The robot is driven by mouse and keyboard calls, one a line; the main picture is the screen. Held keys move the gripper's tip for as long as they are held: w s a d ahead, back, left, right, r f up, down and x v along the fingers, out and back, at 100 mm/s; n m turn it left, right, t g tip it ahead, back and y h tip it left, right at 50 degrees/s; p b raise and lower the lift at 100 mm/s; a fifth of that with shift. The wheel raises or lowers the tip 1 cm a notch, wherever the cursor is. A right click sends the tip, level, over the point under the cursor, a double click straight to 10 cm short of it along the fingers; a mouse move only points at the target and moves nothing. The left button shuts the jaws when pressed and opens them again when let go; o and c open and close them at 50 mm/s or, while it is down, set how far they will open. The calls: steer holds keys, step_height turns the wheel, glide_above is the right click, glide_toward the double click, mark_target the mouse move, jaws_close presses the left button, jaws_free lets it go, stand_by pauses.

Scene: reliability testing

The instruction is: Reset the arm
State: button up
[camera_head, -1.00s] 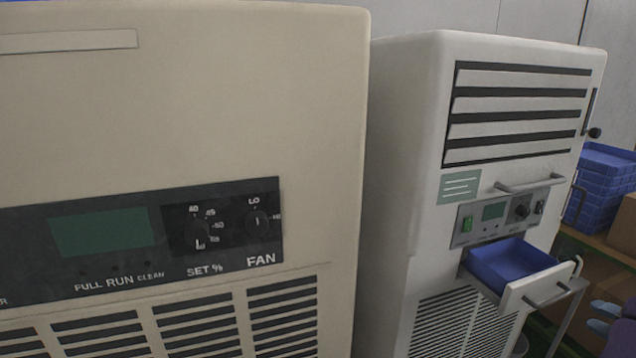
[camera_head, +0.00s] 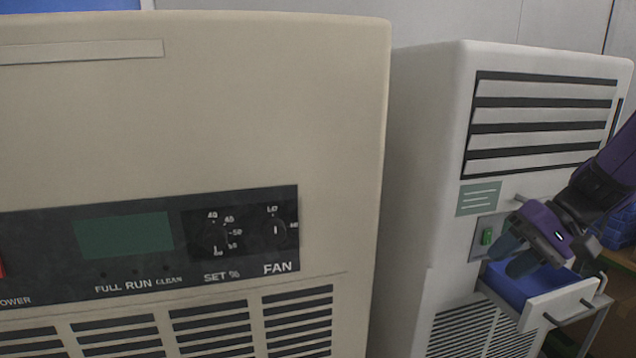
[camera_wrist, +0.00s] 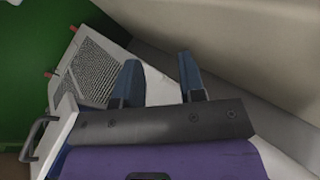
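My gripper (camera_head: 518,252) is at the right of the head view, on my purple and dark arm, in front of the white machine (camera_head: 424,170). Its blue-grey fingers stand apart with nothing between them. In the wrist view the two fingers (camera_wrist: 160,80) also show spread and empty. The gripper overlaps the open blue-lined drawer (camera_head: 566,301) in the head view. I cannot tell whether it is above or in front of it. My arm hides most of the machine's control panel and part of the drawer.
A beige machine (camera_head: 200,120) with a control panel fills the left and middle of the head view. Blue stacked crates (camera_head: 622,228) stand behind my arm at the right edge. The wrist view shows a green surface (camera_wrist: 40,35) at the left and a drawer handle (camera_wrist: 38,138).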

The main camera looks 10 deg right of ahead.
steer(key=s+a+r+n+t+h, duration=0.3)
steer(key=s+a+r+n+h, duration=0.1)
steer(key=s+a+r+h, duration=0.3)
step_height(320, 180, up, 3)
steer(key=shift+s+a+r+n+h, duration=0.1)
steer(key=shift+s+a+n+h, duration=0.25)
steer(key=shift+a, duration=0.8)
